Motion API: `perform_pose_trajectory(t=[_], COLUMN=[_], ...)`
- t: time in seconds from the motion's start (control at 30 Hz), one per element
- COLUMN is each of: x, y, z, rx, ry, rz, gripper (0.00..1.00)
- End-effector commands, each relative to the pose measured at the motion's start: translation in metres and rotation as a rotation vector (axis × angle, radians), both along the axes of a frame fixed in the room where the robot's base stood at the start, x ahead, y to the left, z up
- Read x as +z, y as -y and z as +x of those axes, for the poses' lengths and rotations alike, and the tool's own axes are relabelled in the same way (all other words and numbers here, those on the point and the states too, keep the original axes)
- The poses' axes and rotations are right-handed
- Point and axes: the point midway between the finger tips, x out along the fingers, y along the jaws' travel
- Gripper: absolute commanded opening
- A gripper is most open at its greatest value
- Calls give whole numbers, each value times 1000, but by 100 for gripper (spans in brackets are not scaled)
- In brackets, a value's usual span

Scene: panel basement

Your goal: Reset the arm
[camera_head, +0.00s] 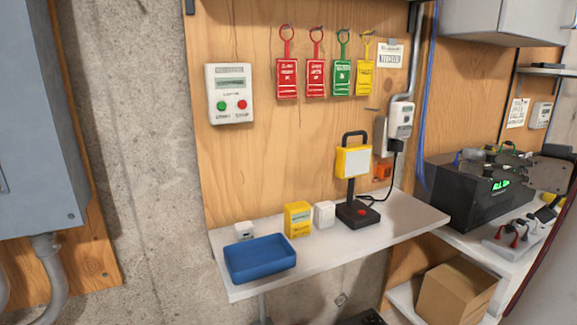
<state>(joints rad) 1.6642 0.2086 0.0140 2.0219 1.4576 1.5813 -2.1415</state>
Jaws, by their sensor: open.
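My gripper (486,164) shows at the right edge of the view, in front of the black box with a green lit display (470,195). Its fingers point left and stand apart, with nothing seen between them. My arm runs off the right edge, so most of it is hidden. The gripper is well to the right of the white shelf (400,232) and its objects. I cannot tell how far it is from the black box behind it.
The shelf holds a blue tray (260,261), a yellow box (298,219), small white blocks (324,214) and a lamp on a black base (357,212). Tags (316,78) hang above beside a button panel (230,94). A cardboard box (455,293) sits below. A grey cabinet (30,130) stands left.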

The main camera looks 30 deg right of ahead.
Motion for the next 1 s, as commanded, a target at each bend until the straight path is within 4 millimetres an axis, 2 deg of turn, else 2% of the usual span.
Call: perform_pose_trajectory(t=[0.17, 0.37, 0.47, 0.57, 0.7, 0.8, 1.0], x=[-5, -16, -25, -37, -55, -67, -89], y=[-36, -99, -146, -201, -270, -311, -370], z=[32, 70, 88, 99, 98, 88, 55], rx=[92, 219, 294, 364, 413, 417, 360], ry=[-78, -230, -350, -507, -727, -872, -1104], rz=[74, 185, 246, 300, 334, 329, 251], gripper=[76, 76, 76, 76, 76, 76, 76])
